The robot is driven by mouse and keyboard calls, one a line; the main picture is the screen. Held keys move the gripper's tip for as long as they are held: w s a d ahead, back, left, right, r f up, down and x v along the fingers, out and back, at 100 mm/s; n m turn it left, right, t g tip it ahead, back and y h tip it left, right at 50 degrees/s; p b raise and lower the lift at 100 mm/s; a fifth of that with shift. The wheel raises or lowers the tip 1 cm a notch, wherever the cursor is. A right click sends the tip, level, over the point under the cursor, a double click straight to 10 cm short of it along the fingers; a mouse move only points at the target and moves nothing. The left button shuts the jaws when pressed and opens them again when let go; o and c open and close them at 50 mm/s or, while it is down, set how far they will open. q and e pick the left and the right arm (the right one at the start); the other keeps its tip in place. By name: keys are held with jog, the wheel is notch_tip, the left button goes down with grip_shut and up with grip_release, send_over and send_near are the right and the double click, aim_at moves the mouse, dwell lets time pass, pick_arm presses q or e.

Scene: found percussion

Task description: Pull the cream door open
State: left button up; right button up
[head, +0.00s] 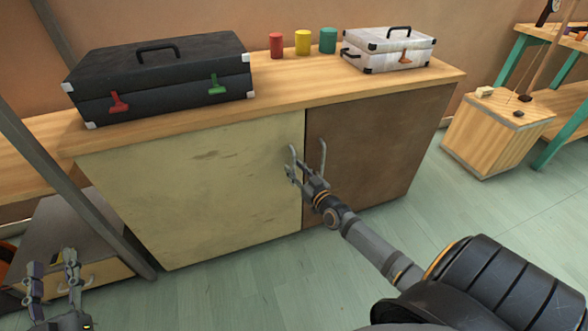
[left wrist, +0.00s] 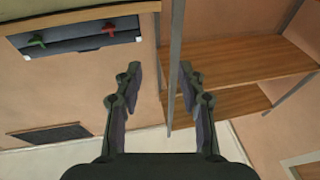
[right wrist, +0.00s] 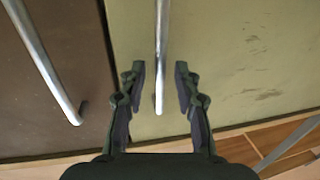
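The cream door (head: 200,195) is the left front of the wooden cabinet and is closed, flush with the brown door (head: 375,150). Its metal bar handle (right wrist: 162,50) stands near its edge by the seam; it also shows in the head view (head: 292,155). My right gripper (head: 298,174) is at this handle. In the right wrist view the gripper (right wrist: 158,80) is open and the handle lies between its fingers, with gaps on both sides. My left gripper (head: 54,264) is open and empty at lower left, away from the cabinet; it also shows in the left wrist view (left wrist: 160,72).
The brown door's handle (head: 322,158) stands close beside my right gripper. On the cabinet top are a black case (head: 165,80), red (head: 277,46), yellow (head: 303,42) and green (head: 328,40) cans, and a white case (head: 390,52). A grey post (head: 75,150) stands at left. Floor in front is clear.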

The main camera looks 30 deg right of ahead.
pick_arm(q)
notch_tip(320, 180, up, 6)
jog(key=s+t, duration=0.1)
jog(key=t, duration=0.2)
jog(key=shift+s+r+h+b, duration=0.25)
jog(key=shift+h+b, duration=0.05)
pick_arm(e)
jog(key=shift+w, duration=0.75)
grip_shut()
